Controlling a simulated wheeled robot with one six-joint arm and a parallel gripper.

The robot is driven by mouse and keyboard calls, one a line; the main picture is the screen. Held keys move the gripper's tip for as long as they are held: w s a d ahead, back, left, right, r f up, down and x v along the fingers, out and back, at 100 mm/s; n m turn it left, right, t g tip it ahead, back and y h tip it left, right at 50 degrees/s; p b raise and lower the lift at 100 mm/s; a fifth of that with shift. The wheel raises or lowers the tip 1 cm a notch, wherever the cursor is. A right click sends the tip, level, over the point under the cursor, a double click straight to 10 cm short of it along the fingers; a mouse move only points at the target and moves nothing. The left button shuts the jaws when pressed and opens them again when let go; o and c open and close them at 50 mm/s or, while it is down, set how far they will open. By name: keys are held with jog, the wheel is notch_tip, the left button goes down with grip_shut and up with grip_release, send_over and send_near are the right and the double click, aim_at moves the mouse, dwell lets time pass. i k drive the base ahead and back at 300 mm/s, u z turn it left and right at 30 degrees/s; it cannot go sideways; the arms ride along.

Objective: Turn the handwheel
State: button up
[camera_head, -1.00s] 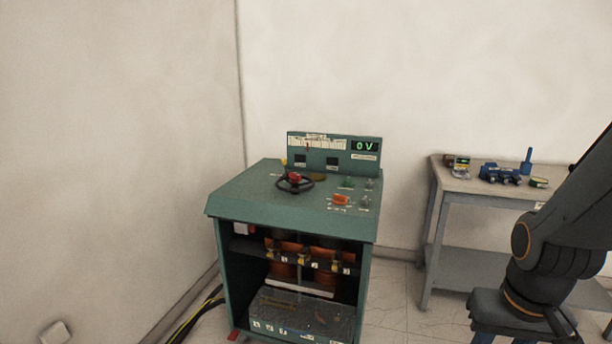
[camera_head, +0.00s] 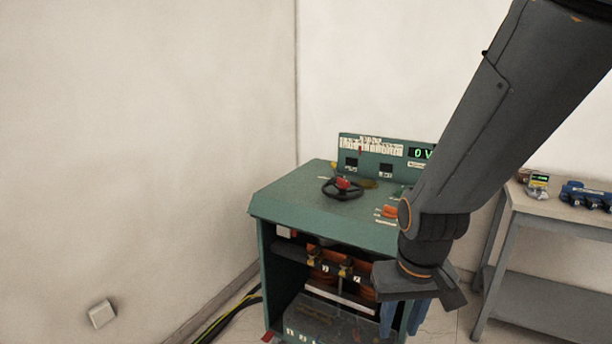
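The handwheel (camera_head: 342,189) is a black spoked wheel with a red hub, lying on top of the green transformer cabinet (camera_head: 285,198). A display on the cabinet's upright panel (camera_head: 375,163) reads 0 V. My gripper (camera_head: 402,318) hangs below my wrist, in front of the cabinet's right side, lower than the handwheel and apart from it in the picture. Two blue finger parts show at the bottom, and I see nothing held. The fingertips are partly hidden, so the opening is unclear. My arm covers the right part of the cabinet top.
A grey side table (camera_head: 550,217) stands at the right with a blue tool (camera_head: 585,197) and a small meter (camera_head: 538,183). Walls stand behind and left. An orange switch (camera_head: 390,211) sits right of the handwheel. Cables (camera_head: 225,318) lie at the cabinet's lower left.

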aim_at(344, 185)
jog(key=z, duration=0.15)
jog(key=i, duration=1.2)
jog(key=z, duration=0.65)
